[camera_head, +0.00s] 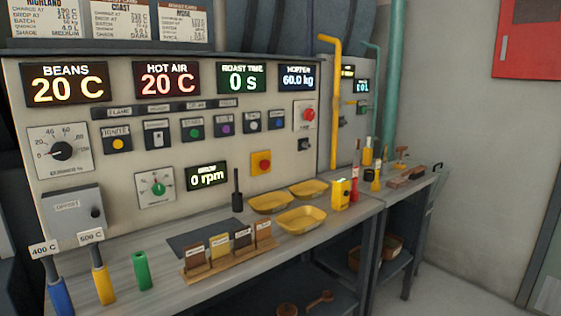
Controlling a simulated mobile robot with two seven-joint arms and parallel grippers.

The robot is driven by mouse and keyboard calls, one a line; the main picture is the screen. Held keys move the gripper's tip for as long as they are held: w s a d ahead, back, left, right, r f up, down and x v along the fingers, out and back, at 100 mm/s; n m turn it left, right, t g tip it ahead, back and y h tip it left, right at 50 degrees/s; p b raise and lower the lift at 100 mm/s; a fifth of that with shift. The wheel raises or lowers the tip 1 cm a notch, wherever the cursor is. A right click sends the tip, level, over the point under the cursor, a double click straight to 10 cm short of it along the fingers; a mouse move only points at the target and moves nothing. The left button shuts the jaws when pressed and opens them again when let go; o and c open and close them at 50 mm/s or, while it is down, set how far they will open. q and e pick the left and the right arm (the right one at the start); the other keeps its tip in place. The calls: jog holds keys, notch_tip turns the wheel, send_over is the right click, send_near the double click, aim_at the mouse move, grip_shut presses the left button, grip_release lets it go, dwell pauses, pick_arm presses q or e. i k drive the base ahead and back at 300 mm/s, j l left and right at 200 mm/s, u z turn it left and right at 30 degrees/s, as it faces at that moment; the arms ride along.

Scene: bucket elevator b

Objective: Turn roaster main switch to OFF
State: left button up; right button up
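The roaster control panel (110,135) is on the left and middle, with its displays lit. A yellow square plate with an orange-red rotary knob (261,162) is low on the panel, right of the drum speed display (206,176). It looks like the main switch; its label and exact knob position are too small to read. A red round button (308,114) sits higher, near the panel's right edge. Neither of my grippers is in view.
The bench below holds yellow trays (302,219), a rack of sample cards (228,249), a dark upright handle (237,190) and coloured handles (142,270) at the front left. A yellow pipe (335,110) rises at the panel's right. The floor at the right (450,275) is clear.

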aim_at(309, 113)
jog(key=i+j+z, duration=0.25)
jog(key=i, duration=0.25)
jog(key=i+l, duration=0.2)
jog(key=l, duration=0.15)
jog(key=i+l, duration=0.2)
jog(key=l, duration=0.2)
jog(key=i+l, duration=0.2)
jog(key=l, duration=0.15)
jog(key=i+l, duration=0.15)
jog(key=l, duration=0.25)
jog(key=z, duration=0.05)
